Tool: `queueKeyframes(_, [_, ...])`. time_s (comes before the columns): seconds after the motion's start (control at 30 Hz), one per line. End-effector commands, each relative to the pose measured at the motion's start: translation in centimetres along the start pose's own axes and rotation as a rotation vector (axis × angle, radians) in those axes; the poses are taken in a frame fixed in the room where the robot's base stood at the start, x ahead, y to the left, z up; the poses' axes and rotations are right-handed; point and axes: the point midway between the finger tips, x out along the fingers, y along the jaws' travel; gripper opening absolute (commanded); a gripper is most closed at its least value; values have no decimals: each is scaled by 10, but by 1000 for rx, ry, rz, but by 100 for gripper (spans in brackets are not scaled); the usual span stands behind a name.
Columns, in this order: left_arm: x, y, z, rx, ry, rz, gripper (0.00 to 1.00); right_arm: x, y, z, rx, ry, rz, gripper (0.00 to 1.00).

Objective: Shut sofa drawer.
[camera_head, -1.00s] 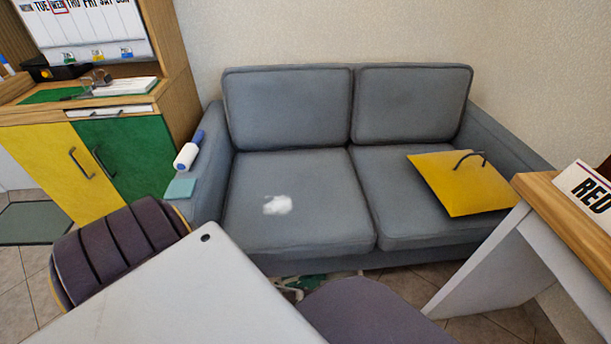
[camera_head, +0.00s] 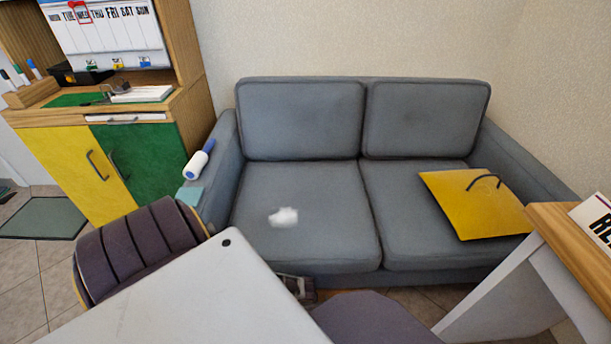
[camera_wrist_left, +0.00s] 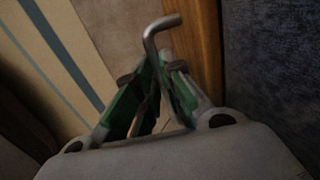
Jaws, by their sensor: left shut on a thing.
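The grey two-seat sofa (camera_head: 305,263) stands against the wall in the head view. A small grey mechanical part, probably my left gripper (camera_head: 296,285), shows low at the sofa front. In the left wrist view, my left gripper (camera_wrist_left: 154,72) has green-sided fingers closed on a bent metal handle (camera_wrist_left: 152,40). A brown wooden strip (camera_wrist_left: 206,45), possibly the drawer's edge, runs beside the handle, next to dark blue-grey fabric. My right gripper is not seen.
A wood-topped desk (camera_head: 575,235) stands at right, a yellow-green cabinet (camera_head: 75,170) at left. A yellow panel (camera_head: 470,205) and white fluff (camera_head: 284,217) lie on the seats.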

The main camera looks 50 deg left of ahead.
Motion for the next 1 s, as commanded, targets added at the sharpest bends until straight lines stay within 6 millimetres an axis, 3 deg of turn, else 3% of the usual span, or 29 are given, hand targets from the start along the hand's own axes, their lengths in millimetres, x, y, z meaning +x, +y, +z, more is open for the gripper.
queueKeyframes(0.3, [1, -6, 0, 2, 2, -6, 0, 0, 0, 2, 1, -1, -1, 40])
queueKeyframes(0.33, [1, -6, 0, 1, 2, -6, 13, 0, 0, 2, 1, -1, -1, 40])
queueKeyframes(0.5, [1, -6, 0, 1, 1, -6, 32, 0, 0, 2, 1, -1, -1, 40])
queueKeyframes(1.0, [-2, -4, 0, 0, 2, -3, 32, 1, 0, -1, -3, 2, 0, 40])
